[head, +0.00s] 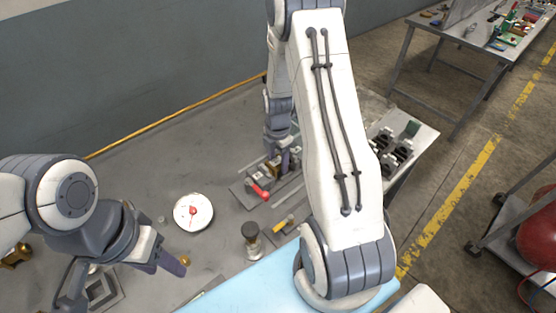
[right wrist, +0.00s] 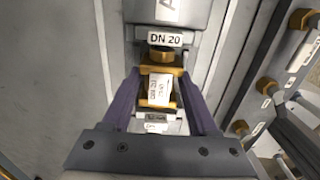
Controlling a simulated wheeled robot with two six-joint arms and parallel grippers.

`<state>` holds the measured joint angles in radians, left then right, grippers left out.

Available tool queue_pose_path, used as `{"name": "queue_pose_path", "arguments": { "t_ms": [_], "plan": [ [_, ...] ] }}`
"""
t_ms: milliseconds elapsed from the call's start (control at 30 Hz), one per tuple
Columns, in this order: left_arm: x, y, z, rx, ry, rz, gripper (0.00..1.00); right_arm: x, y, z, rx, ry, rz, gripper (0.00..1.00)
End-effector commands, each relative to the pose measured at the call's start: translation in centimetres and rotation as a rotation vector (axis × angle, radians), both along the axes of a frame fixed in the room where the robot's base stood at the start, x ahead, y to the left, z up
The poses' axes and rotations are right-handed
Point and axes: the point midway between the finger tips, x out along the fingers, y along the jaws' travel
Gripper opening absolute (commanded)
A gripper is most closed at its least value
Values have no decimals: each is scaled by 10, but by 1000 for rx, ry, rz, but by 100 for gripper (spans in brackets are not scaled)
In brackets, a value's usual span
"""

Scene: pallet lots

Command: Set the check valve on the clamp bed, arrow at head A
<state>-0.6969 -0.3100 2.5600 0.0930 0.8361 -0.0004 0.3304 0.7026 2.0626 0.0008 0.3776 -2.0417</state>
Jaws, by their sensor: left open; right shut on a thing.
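The brass check valve (right wrist: 160,68) with a white tag (right wrist: 158,88) sits between the purple fingers of my right gripper (right wrist: 164,100), which is shut on it. In the right wrist view it is over a grey fixture with a DN 20 label (right wrist: 168,38) and a plate marked A (right wrist: 167,10). I cannot tell whether it touches the fixture, and I see no arrow. In the head view my right gripper (head: 281,153) is low over the clamp bed (head: 242,189) with a red handle (head: 260,191). My left gripper (head: 166,264) is open and empty at lower left.
A black-topped piece (head: 251,238) and a yellow-marked tool (head: 284,222) are near the blue mat (head: 245,288). A rack (head: 395,150) stands right.

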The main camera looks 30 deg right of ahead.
Motion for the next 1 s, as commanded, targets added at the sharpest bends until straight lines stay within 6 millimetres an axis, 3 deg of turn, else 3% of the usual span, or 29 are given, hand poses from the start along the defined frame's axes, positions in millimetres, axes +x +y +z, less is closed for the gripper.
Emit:
{"name": "queue_pose_path", "arguments": {
  "t_ms": [433, 467, 500, 533, 833, 1000],
  "plan": [
    [0, 0, -2, 0, 0, 0, 50, 1, 0, -9, -1, -2, -1, 0],
    [0, 0, -1, 0, 0, 0, 50, 0, 0, -8, -1, -2, -1, 71],
    [0, 0, -1, 0, 0, 0, 50, 0, 0, -8, -1, -2, -1, 86],
    [0, 0, -1, 0, 0, 0, 50, 0, 0, -8, -1, -2, -1, 90],
    [0, 0, 0, 0, 0, 0, 50, 0, 0, -6, -1, -2, -1, 90],
    [0, 0, -3, 0, 0, 0, 50, 2, -1, 8, -2, -6, -1, 90]
  ]
}}
